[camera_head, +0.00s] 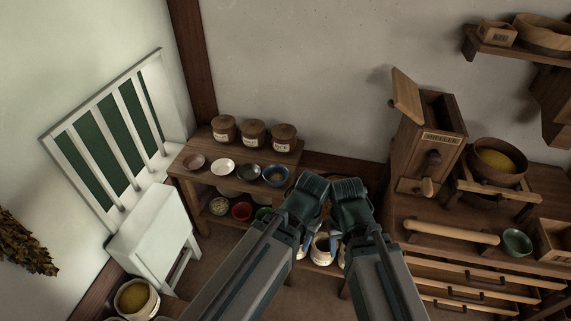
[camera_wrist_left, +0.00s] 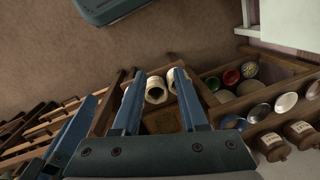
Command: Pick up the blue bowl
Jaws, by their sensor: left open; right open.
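The blue bowl (camera_head: 276,175) sits upright on the top board of the low wooden shelf, at the right end of a row of small bowls. In the left wrist view the blue bowl (camera_wrist_left: 258,113) seems to be the bluish one, right of my fingers. My left gripper (camera_head: 304,246) is to the right of the bowl in the head view, apart from it. In its wrist view my left gripper (camera_wrist_left: 156,84) is open with nothing between its fingers. My right gripper (camera_head: 340,252) is beside it, farther right, open; its fingertips are partly hidden.
A brown bowl (camera_head: 194,161), a white bowl (camera_head: 223,168) and a grey bowl (camera_head: 249,171) share the row, with lidded jars (camera_head: 253,134) behind. Red (camera_head: 242,211) and other bowls stand on the lower board. A drawer cabinet (camera_head: 410,207) stands right.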

